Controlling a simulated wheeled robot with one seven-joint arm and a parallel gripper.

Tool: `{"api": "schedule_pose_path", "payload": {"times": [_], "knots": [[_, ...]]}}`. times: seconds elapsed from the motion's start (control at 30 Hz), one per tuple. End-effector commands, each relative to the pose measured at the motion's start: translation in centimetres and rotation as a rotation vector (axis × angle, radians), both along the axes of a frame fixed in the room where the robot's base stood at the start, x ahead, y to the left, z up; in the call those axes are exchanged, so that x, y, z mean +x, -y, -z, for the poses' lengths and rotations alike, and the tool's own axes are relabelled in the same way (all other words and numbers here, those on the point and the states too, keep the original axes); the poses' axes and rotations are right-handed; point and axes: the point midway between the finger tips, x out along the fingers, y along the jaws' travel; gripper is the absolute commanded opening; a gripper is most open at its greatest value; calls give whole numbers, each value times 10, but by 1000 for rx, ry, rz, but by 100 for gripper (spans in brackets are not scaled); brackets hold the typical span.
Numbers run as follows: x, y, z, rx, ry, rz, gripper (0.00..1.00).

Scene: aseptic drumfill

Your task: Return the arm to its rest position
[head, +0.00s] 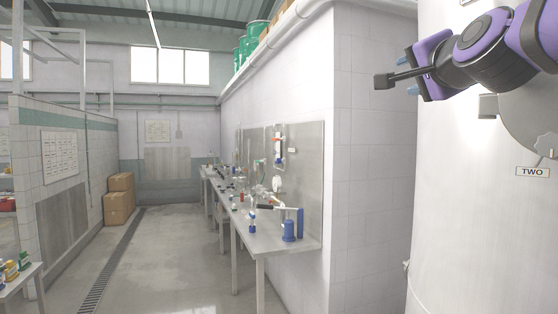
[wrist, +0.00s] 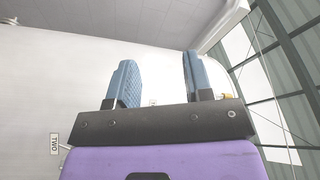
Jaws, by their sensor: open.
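My purple and black arm reaches in from the upper right of the head view. My gripper (head: 410,76) is raised there in front of the large white tank (head: 465,220), with its end pointing left. In the wrist view my gripper (wrist: 159,84) shows two blue ridged fingers set wide apart, with nothing between them. The white wall and the ceiling lie behind the fingers. Whether the gripper is clear of the tank or close to it is hard to tell.
A long steel bench (head: 278,240) with a blue lever device (head: 290,230) and several small items runs along the right wall. Cardboard boxes (head: 118,200) stand at the back left. A small table (head: 20,278) is at the left edge. The middle floor (head: 180,250) is free.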

Motion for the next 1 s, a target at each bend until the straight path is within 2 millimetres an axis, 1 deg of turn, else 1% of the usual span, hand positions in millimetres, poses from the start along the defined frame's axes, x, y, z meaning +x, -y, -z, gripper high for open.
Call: {"api": "schedule_pose_path", "payload": {"times": [0.03,0.07,0.1,0.17,0.2,0.27,0.3,0.37,0.4,0.5,0.6,0.7,0.8,1.0], "knots": [[-12,0,27,-99,-82,-25,47],[-18,0,45,-164,-138,-43,47],[-28,2,68,-249,-209,-69,47],[-45,5,105,-372,-319,-111,47],[-57,8,128,-449,-389,-141,47],[-77,14,161,-557,-491,-188,47],[-91,18,183,-628,-559,-222,47],[-114,26,213,-723,-657,-276,47],[-128,31,232,-781,-719,-311,47],[-163,43,271,-900,-854,-397,47],[-189,52,297,-981,-953,-466,47],[-206,58,312,-1026,-1014,-512,47],[-213,61,318,-1045,-1039,-532,47],[-213,61,318,-1047,-1042,-534,47]]}}
